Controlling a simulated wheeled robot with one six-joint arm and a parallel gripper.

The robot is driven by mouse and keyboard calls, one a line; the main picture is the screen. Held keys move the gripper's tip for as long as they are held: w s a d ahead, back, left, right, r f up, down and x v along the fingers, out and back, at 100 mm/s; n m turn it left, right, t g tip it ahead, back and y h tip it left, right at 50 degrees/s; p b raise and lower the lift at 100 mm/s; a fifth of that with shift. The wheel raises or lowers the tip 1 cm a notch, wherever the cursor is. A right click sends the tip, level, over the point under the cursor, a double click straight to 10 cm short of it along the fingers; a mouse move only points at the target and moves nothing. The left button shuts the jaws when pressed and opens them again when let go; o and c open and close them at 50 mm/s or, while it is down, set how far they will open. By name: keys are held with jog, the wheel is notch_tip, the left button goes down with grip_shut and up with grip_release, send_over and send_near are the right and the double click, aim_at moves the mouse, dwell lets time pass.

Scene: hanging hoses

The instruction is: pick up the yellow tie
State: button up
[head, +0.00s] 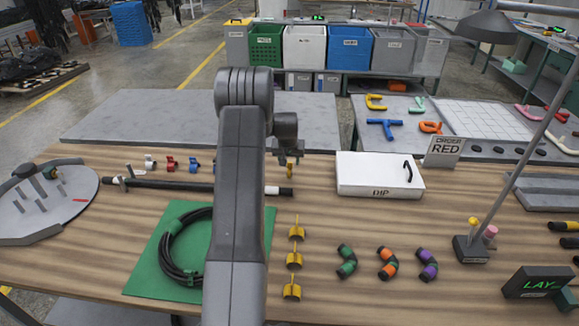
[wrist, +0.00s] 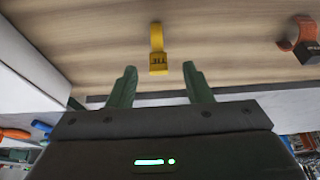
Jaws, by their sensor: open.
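The yellow tie (wrist: 157,50), a short strap with a lettered block at one end, lies on the wooden table in the wrist view. It appears just beyond and between the two green fingertips of my gripper (wrist: 160,78). The fingers are apart with nothing between them, and I see no contact with the tie. In the head view my gripper (head: 288,142) hangs over the back of the table, with its fingers hard to make out. A small yellow piece below it, partly covered, looks like the same tie (head: 290,171).
A white lidded box (head: 378,175) stands right of my gripper. A black pipe (head: 170,185) lies across the table. Red (head: 170,163), blue (head: 194,164) and white (head: 150,161) clips lie left. Yellow saddles (head: 294,260) and a coiled hose (head: 180,245) are nearer.

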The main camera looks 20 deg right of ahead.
aim_at(290, 163)
jog(key=shift+p+x, duration=0.3)
jog(key=shift+x, duration=1.25)
jog(key=shift+d, duration=0.1)
grip_shut()
jog(key=shift+r, duration=0.1)
notch_tip(290, 163, up, 10)
jog(key=shift+b, duration=1.1)
jog(key=c, duration=0.9)
grip_release()
grip_shut()
